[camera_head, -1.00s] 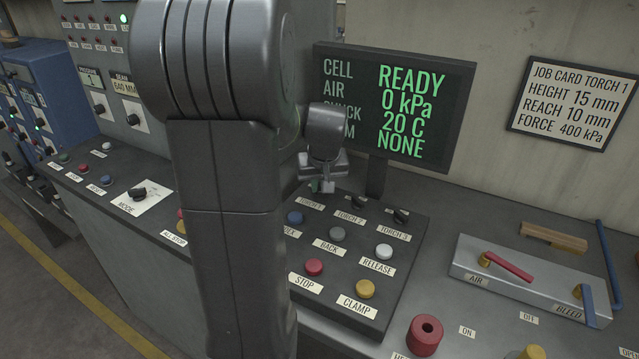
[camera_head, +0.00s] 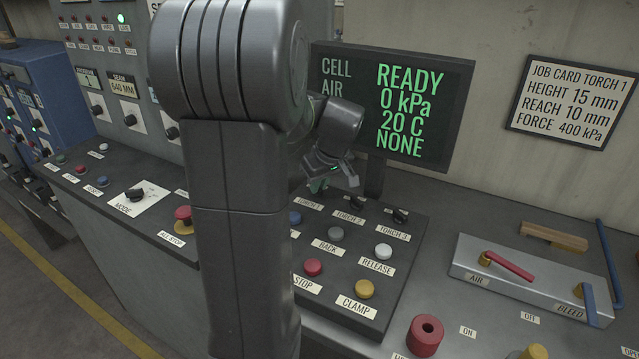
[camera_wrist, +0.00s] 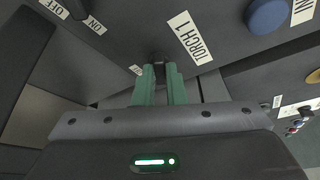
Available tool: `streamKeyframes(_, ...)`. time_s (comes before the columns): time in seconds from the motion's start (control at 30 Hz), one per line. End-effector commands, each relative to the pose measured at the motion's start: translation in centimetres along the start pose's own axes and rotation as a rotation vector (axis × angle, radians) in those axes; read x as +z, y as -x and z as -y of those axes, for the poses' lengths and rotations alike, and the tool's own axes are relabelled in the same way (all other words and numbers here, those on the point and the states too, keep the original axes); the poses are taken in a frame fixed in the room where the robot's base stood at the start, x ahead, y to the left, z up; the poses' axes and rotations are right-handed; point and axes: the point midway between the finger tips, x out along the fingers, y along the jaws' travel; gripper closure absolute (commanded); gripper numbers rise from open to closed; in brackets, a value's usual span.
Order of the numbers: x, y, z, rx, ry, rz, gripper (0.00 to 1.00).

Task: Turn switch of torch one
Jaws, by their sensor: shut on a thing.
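My gripper (camera_head: 318,185) is at the back left of the sloped button panel, above the TORCH 1 label (camera_head: 308,202). In the wrist view, its green fingers (camera_wrist: 158,72) are shut on the dark knob of the torch one switch (camera_wrist: 158,57), beside the TORCH 1 label. Only a small part of this knob shows between the fingertips, so its pointing direction cannot be told. In the head view my gripper hides the knob. The TORCH 2 switch (camera_head: 356,203) and TORCH 3 switch (camera_head: 400,216) stand to the right.
A blue button (camera_head: 295,217) lies just in front of the switch, with grey, white, red and yellow buttons nearby. The monitor (camera_head: 455,110) stands close behind my gripper, showing READY and NONE. The job card (camera_head: 572,105) hangs on the wall at right.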

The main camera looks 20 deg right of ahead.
Motion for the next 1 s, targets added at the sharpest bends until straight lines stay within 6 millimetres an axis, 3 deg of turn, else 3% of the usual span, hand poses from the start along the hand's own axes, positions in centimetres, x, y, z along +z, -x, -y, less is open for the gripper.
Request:
streamKeyframes(0.03, 0.0, 0.0, 0.0, 0.001, 0.002, 0.000, 0.85)
streamKeyframes(0.13, 0.0, 0.0, 0.0, 0.001, 0.001, 0.000, 0.67)
streamKeyframes(0.53, -0.1, 0.9, -0.1, 0.002, 0.000, -0.002, 0.67)
streamKeyframes(1.0, -0.1, 10.7, -0.1, 0.004, -0.001, -0.003, 0.67)
